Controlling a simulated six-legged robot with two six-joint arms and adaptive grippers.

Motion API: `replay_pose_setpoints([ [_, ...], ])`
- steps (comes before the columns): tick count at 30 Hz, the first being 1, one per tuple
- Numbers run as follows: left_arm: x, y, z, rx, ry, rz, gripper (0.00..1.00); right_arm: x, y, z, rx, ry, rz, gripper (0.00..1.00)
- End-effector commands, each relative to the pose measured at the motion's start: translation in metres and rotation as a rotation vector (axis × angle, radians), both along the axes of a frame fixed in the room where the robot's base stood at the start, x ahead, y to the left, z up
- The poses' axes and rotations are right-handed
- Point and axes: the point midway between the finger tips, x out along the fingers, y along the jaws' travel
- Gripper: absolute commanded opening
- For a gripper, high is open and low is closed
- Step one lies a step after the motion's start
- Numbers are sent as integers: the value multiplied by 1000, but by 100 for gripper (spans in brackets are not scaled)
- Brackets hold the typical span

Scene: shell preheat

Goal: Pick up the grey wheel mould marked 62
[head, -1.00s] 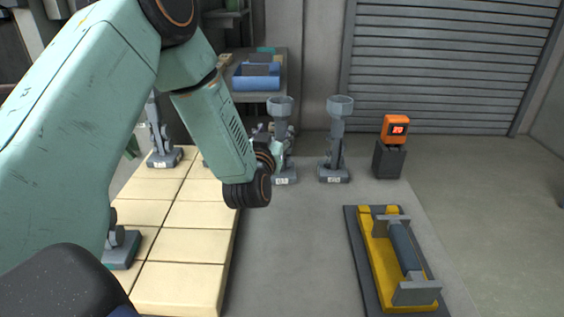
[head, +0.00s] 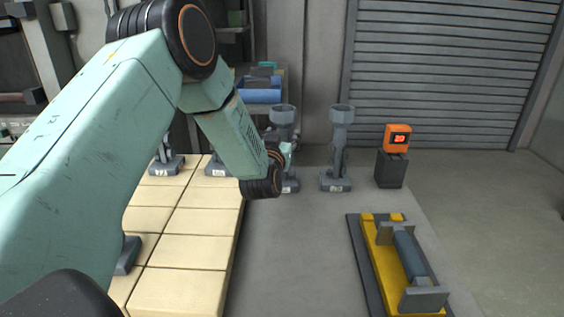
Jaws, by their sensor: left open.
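Several grey moulds with small white number plates stand ahead, but I cannot read which one is marked 62. One grey mould with a cup-shaped top (head: 283,114) stands behind my left gripper (head: 285,155), which covers its middle. A similar grey mould (head: 338,150) stands upright just to the right, fully in view. Two more grey moulds, one at the left (head: 166,164) and one partly hidden by my arm (head: 217,168), stand at the far end of the cream blocks. My left gripper is open, largely hidden by its wrist; contact cannot be told. My right gripper is not visible.
Cream blocks (head: 190,247) fill the left, with a grey part (head: 127,256) on them near my arm. An orange display (head: 397,138) stands on a dark block at right. A yellow fixture with a grey roller (head: 408,255) lies front right. The grey middle surface is clear.

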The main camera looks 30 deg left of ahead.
Motion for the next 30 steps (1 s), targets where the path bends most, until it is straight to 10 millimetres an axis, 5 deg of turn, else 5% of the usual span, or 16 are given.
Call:
replay_pose_setpoints([
  [10,6,2,0,0,0,-1,58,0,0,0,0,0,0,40],
  [30,5,2,0,0,0,-1,2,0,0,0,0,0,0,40],
])
